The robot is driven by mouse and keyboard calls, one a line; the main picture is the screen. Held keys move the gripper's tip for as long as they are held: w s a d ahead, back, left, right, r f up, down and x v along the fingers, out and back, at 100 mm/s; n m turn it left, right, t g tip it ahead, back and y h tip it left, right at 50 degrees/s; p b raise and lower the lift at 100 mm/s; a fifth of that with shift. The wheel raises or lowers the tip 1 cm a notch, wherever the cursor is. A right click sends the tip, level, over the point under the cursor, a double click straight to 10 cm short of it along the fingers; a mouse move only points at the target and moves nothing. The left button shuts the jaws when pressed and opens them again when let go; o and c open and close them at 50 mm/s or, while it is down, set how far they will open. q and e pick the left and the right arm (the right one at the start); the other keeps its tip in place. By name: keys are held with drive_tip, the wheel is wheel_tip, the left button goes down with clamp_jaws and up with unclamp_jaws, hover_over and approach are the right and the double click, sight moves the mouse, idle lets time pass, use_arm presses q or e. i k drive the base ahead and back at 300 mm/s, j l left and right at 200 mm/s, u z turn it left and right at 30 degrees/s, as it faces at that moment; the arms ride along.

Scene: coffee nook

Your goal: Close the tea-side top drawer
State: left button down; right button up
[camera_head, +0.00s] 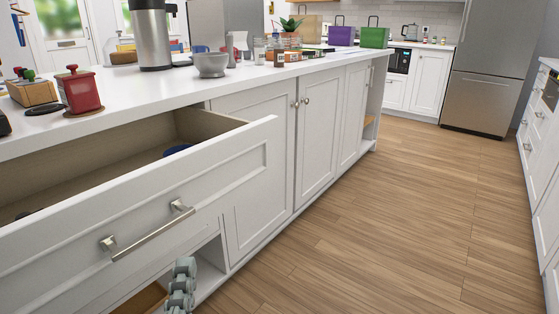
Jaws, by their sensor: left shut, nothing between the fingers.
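The white top drawer (225,165) at the left stands pulled out from the cabinet under the counter. Its inside shows, with a dark blue round item (177,149) toward the right end. A metal bar handle (150,232) is on its front. My left gripper (181,285) shows at the bottom edge, grey, shut and empty, below and to the right of the handle and apart from it in the picture. Whether it touches the drawer front cannot be told. My right gripper is not in view.
The white counter (150,85) above carries a red canister (80,90), a steel dispenser (152,35), a grey bowl (210,65) and small jars. Closed cabinet doors (255,150) stand right of the drawer. The wooden floor (390,220) is clear.

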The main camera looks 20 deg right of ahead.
sight(111, 200)
drive_tip(key=i+l, duration=0.15)
drive_tip(key=l, duration=0.2)
drive_tip(key=i+l, duration=0.15)
drive_tip(key=l, duration=0.2)
drive_tip(key=i+l, duration=0.2)
drive_tip(key=l, duration=0.2)
